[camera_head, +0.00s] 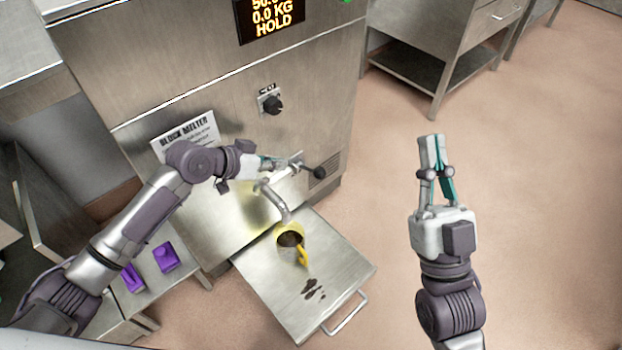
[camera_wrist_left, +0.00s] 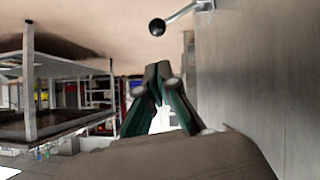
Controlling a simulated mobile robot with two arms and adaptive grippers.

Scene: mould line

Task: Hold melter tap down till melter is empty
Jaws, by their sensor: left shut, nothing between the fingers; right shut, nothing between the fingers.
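The melter tap's lever with its black knob (camera_head: 314,173) sticks out from the steel melter (camera_head: 210,90). The lever also shows at the top of the left wrist view (camera_wrist_left: 158,27). The tap spout (camera_head: 276,202) points down over a yellow mug (camera_head: 290,246) with dark content. My left gripper (camera_head: 284,162) is shut and empty, close beside the lever; in the wrist view its fingertips (camera_wrist_left: 158,70) look apart from the knob. My right gripper (camera_head: 432,140) is shut and empty, out over the floor at the right. The display (camera_head: 270,18) shows 0.0 KG and HOLD.
The mug stands on a pull-out tray (camera_head: 335,270) with dark spills. A control knob (camera_head: 272,104) is on the melter front. Purple items (camera_head: 166,257) lie on a low bench at left. A steel table (camera_head: 440,45) stands at back right. The floor at right is clear.

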